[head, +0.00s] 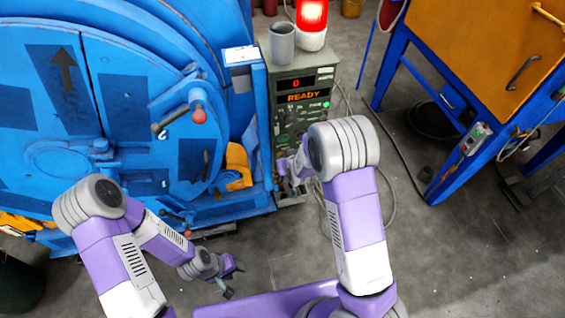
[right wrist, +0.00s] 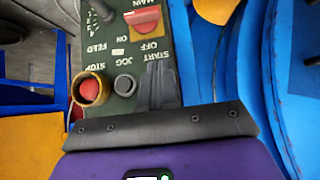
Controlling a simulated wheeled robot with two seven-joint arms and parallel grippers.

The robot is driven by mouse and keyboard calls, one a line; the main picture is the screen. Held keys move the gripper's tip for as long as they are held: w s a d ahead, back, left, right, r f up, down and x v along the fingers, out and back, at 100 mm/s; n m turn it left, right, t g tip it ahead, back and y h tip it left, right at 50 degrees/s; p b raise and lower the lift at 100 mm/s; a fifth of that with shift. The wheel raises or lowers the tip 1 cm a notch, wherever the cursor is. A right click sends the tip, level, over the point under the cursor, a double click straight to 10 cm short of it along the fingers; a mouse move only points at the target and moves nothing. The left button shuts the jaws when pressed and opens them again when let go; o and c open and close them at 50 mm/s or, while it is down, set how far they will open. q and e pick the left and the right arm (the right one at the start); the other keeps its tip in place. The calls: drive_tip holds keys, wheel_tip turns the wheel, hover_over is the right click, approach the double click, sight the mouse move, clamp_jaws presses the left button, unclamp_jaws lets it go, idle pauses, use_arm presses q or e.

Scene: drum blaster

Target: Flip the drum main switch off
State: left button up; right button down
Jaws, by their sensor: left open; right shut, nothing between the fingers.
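The drum main switch (right wrist: 143,18) is a red handle on a yellow plate, at the top of the right wrist view, where the panel lettering is upside down. ON and OFF labels sit just below it in the picture; I cannot tell which setting it is at. My right gripper (right wrist: 162,85) is shut and empty over the START area, apart from the switch in the picture. In the head view my right gripper (head: 281,168) is at the lower front of the grey-green control cabinet (head: 322,78), partly hidden by my arm. My left gripper (head: 236,280) is open and empty above the floor.
A red stop button (right wrist: 90,88) and a dark round button (right wrist: 125,84) are beside the right fingers. A lit red lamp (head: 311,15) and a grey cup (head: 282,42) stand on the cabinet. The blue drum machine (head: 125,90) is to the left, a blue-framed orange bin (head: 470,45) to the right.

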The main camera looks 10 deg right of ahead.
use_arm(q)
wheel_tip(320, 180, down, 4)
drive_tip(key=b, duration=0.4)
drive_tip(key=shift+f, duration=0.25)
use_arm(e)
drive_tip(key=s+f+x, duration=0.2)
drive_tip(key=x, duration=1.1)
use_arm(q)
drive_tip(key=shift+r, duration=0.1)
use_arm(e)
drive_tip(key=shift+s, duration=0.2)
